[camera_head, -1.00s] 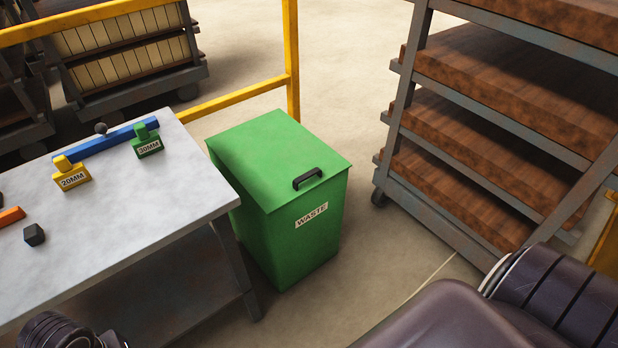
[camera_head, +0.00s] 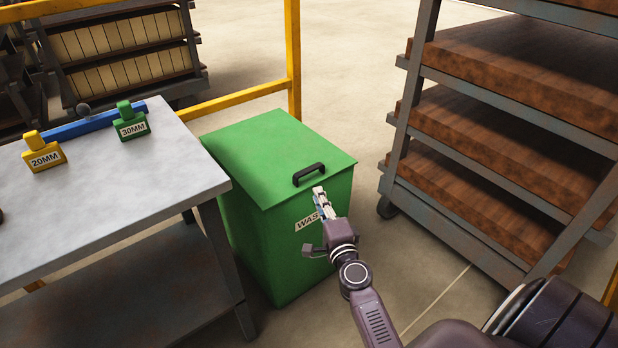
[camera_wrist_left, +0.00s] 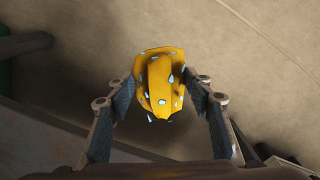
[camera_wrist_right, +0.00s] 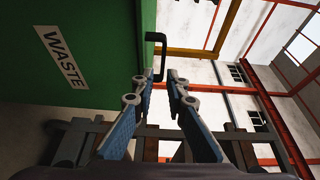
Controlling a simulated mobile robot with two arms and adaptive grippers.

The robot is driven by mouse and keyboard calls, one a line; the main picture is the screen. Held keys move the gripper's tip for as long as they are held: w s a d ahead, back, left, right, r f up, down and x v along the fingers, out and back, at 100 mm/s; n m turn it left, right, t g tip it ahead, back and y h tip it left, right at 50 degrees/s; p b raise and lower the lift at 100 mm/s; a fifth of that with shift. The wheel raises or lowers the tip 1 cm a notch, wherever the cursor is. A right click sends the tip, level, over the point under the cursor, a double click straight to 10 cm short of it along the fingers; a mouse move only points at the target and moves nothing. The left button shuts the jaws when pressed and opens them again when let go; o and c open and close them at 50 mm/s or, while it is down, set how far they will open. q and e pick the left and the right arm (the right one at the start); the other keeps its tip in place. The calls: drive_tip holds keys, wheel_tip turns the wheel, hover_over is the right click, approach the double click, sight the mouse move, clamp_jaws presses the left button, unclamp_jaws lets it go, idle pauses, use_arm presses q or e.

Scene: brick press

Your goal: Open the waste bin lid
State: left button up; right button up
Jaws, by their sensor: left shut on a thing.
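The green waste bin (camera_head: 275,240) stands on the floor beside the table, its flat lid (camera_head: 265,150) shut. A black bar handle (camera_head: 309,174) sits near the lid's front edge. My right gripper (camera_head: 320,192) is just in front of and below the handle, partly covering the WASTE label. In the right wrist view the fingers (camera_wrist_right: 165,78) are partly open with a narrow gap, and the handle (camera_wrist_right: 160,56) lies just past their tips, apart from them as far as I can tell. My left gripper (camera_wrist_left: 160,95) is shut on a yellow object with pale blue spots (camera_wrist_left: 158,75).
A grey table (camera_head: 110,185) with a yellow 20MM block (camera_head: 43,153), a green 30MM block (camera_head: 130,121) and a blue bar (camera_head: 85,126) stands left of the bin. A yellow rail (camera_head: 293,60) is behind it. A rack of brown slabs (camera_head: 500,120) stands at right.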

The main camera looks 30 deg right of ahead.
sight(310, 172)
use_arm(q)
drive_tip(key=shift+f, duration=0.2)
drive_tip(key=shift+f+b, duration=0.65)
drive_tip(key=shift+b, duration=0.05)
use_arm(e)
drive_tip(key=x, duration=1.2)
drive_tip(key=shift+r, duration=0.25)
clamp_jaws()
use_arm(q)
drive_tip(key=shift+r, duration=0.1)
use_arm(e)
drive_tip(key=shift+r, duration=0.1)
